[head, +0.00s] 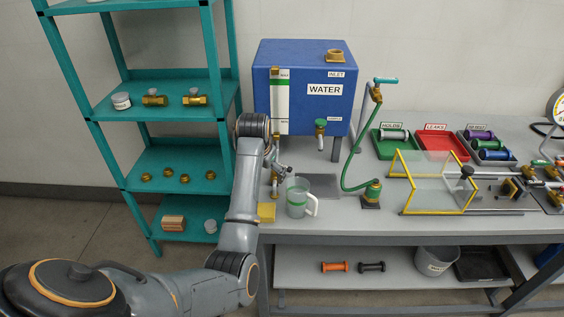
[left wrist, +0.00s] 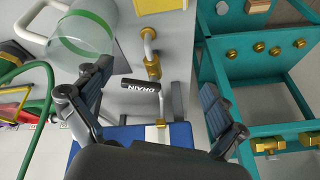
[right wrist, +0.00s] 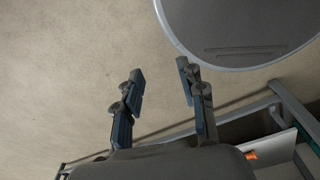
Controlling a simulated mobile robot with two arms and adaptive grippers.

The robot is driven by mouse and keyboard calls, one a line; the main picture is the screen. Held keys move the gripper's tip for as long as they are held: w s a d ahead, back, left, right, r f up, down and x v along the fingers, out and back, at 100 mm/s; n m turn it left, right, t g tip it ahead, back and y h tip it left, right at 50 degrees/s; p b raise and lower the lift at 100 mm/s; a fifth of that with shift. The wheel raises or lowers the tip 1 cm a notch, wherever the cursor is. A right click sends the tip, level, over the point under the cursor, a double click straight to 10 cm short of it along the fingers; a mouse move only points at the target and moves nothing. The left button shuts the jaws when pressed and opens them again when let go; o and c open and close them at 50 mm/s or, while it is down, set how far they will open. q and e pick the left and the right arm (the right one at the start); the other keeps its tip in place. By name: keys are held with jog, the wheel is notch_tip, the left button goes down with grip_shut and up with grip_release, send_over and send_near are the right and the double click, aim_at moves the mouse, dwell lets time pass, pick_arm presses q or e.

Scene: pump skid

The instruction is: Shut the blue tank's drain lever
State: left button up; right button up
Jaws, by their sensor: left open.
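The blue tank (head: 304,98) stands at the back left of the bench, marked WATER. Beside the label is the drain lever's black grip (left wrist: 140,84), crosswise in the picture, next to a brass valve (left wrist: 153,68). My left gripper (head: 283,171) is open in front of the tank's lower left. In its wrist view the fingers (left wrist: 157,80) stand either side of the lever, with no visible contact. My right gripper (right wrist: 162,72) is open and empty, away from the tank.
A clear jug (head: 298,197) and a yellow block (head: 266,212) stand close to the left gripper. A green hose (head: 350,160) runs to the right of the tank. The teal shelf (head: 180,155) with brass fittings stands left of my arm.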

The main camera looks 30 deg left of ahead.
pick_arm(q)
jog(key=h, duration=0.2)
send_near(281, 165)
jog(key=s+v, duration=0.1)
jog(key=v, duration=0.4)
jog(key=p+x, duration=0.1)
jog(key=x, duration=0.5)
jog(key=p+x, duration=0.1)
jog(key=x, duration=0.5)
jog(key=shift+w, duration=0.25)
jog(key=shift+w+f+t, duration=0.3)
jog(key=shift+f, duration=0.2)
pick_arm(e)
jog(key=shift+s+a+r, duration=0.2)
jog(key=shift+s+r, duration=0.1)
jog(key=shift+r, duration=0.3)
jog(key=shift+s+a+r, duration=0.15)
jog(key=shift+s+r, duration=0.1)
jog(key=shift+r, duration=0.35)
